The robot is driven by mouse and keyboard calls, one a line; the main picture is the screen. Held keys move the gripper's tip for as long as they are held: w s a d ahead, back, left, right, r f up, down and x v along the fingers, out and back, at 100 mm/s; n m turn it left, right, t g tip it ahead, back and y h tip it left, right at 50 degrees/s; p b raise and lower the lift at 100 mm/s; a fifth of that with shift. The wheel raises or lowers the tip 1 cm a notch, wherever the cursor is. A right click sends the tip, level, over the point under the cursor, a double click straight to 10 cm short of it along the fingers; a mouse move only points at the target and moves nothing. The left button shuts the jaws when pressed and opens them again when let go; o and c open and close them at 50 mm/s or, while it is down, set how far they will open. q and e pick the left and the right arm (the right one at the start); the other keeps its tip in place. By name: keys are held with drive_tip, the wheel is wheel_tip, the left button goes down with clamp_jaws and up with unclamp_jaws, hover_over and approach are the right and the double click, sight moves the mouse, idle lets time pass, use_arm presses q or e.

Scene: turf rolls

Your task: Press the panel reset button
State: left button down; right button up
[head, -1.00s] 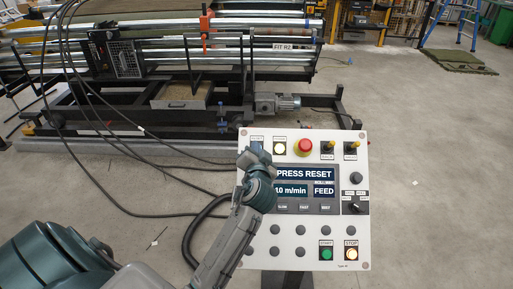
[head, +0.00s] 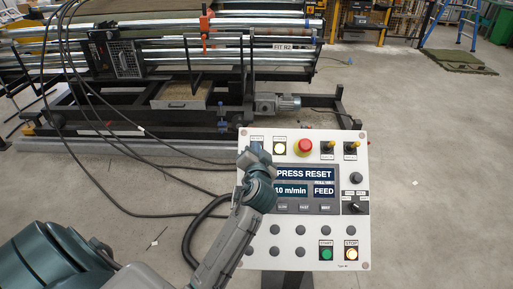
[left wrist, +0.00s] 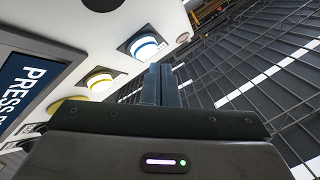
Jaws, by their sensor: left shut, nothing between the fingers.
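The control panel (head: 306,222) is a white tilted board whose screen (head: 304,174) reads "PRESS RESET". My left gripper (head: 255,149) is at the panel's upper left corner, under a small label that seems to read "RESET", and hides the button there. In the left wrist view a blue-ringed button (left wrist: 144,46) stands out from the white panel face. The shut, empty fingers of my left gripper (left wrist: 160,70) reach up close to it. I cannot tell whether they touch it. A lit yellow-ringed button (left wrist: 99,80) is beside it. My right gripper is not in view.
A lit white button (head: 280,149), a red emergency stop (head: 305,147) and yellow-tipped switches (head: 353,145) line the panel's top. The green start (head: 326,254) and lit stop button (head: 351,254) are at the bottom. Black cables and a roller machine (head: 180,85) stand behind.

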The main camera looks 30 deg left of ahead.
use_arm(q)
drive_tip(key=shift+f, duration=0.1)
drive_tip(key=shift+w+a+f, duration=0.15)
drive_tip(key=shift+w+f, duration=0.05)
drive_tip(key=shift+w, duration=0.05)
idle(0.3)
drive_tip(key=shift+w+a+f+b, duration=0.2)
drive_tip(key=shift+f+b, duration=0.15)
drive_tip(key=shift+b, duration=0.25)
idle(0.4)
drive_tip(key=shift+d+r, duration=0.1)
drive_tip(key=shift+r, duration=0.05)
drive_tip(key=shift+s+d+r+p, duration=0.25)
drive_tip(key=shift+s+r+p, duration=0.25)
drive_tip(key=shift+p, duration=0.1)
idle(0.4)
drive_tip(key=s+r+p, duration=0.1)
drive_tip(key=d+r+p, duration=0.1)
drive_tip(key=s+r+p, duration=0.1)
drive_tip(key=shift+s+d+r, duration=0.3)
drive_tip(key=shift+r, duration=0.1)
